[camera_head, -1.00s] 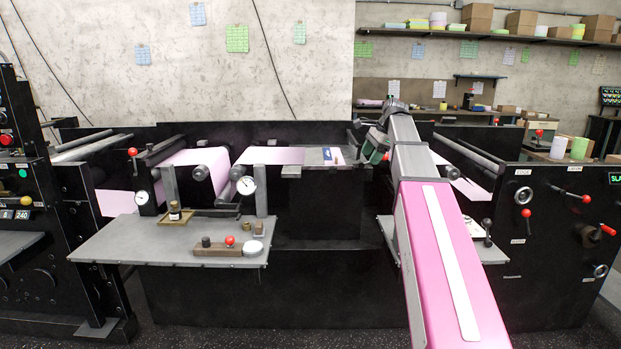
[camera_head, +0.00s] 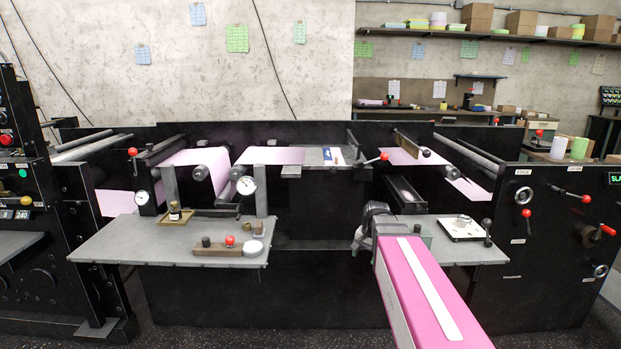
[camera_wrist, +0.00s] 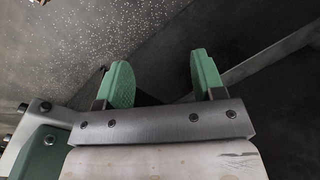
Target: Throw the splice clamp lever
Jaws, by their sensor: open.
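A lever with a red ball knob (camera_head: 384,156) stands at the right end of the small grey splice plate (camera_head: 305,172), its thin rod slanting up to the right. It looks like the clamp lever, but no label is readable there. My gripper (camera_wrist: 163,78) is open and empty, its two green pads apart over a dark background in the wrist view. In the head view my wrist hides most of it; it is low, in front of the machine, below and left of the red knob and apart from it. The lever is not in the wrist view.
A grey left shelf (camera_head: 130,240) holds a wooden block with knobs. Other red-knobbed levers (camera_head: 585,199) are on the right panel. Pink web (camera_head: 200,160) runs over rollers.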

